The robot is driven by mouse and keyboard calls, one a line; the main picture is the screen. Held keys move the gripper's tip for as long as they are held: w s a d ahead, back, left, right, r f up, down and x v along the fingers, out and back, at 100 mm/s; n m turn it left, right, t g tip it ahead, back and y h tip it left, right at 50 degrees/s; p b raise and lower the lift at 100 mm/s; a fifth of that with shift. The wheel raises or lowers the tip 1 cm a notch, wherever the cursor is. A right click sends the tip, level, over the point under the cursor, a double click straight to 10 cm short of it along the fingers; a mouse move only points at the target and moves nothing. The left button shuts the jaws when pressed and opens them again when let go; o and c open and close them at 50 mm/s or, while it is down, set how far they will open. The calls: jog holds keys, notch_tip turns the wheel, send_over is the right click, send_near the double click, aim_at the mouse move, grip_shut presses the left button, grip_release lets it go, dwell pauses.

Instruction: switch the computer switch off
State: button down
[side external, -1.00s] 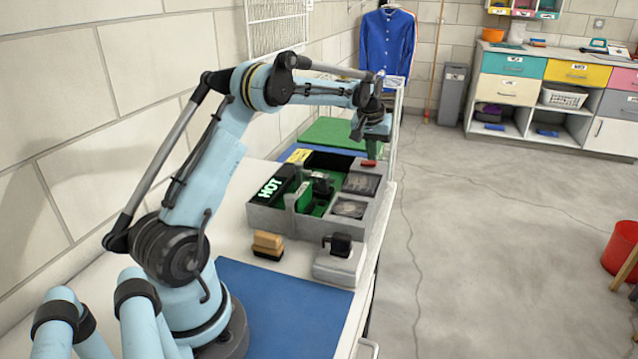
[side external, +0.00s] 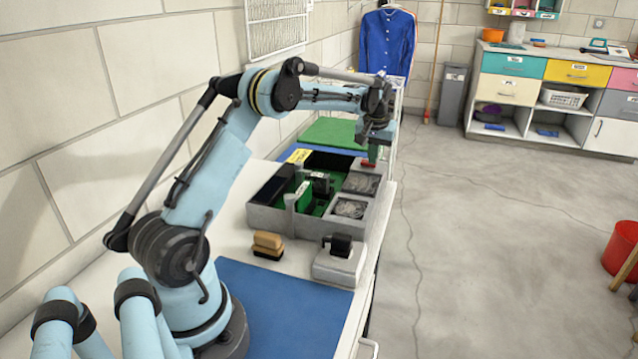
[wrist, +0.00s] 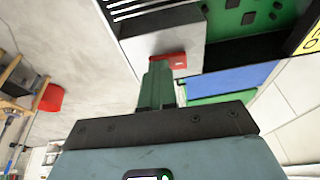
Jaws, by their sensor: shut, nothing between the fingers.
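The computer is an open grey case (side external: 265,216) with a green board inside, on the white bench. Its red switch (side external: 368,163) is at the case's far right end; it also shows in the wrist view (wrist: 176,61), on the grey end wall. My gripper (side external: 373,153) is shut and empty, with its green fingers pointing down at the switch. In the wrist view the fingertips (wrist: 160,64) overlap the red switch's left part; I cannot tell whether they touch it. The panel at the case's left shows no lit word.
A grey block with a black top (side external: 339,262) and a tan-and-black brush-like block (side external: 267,245) stand in front of the case. A blue mat (side external: 285,300) lies nearer. A green mat (side external: 330,132) lies behind. Open floor is to the right.

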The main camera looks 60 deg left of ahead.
jog(key=shift+s+a+r, duration=0.1)
jog(key=shift+s+a, duration=0.4)
jog(key=shift+a, duration=0.05)
jog(key=w+v, duration=0.2)
jog(key=v, duration=1.1)
jog(key=shift+d+r, duration=0.45)
jog(key=shift+r, duration=0.05)
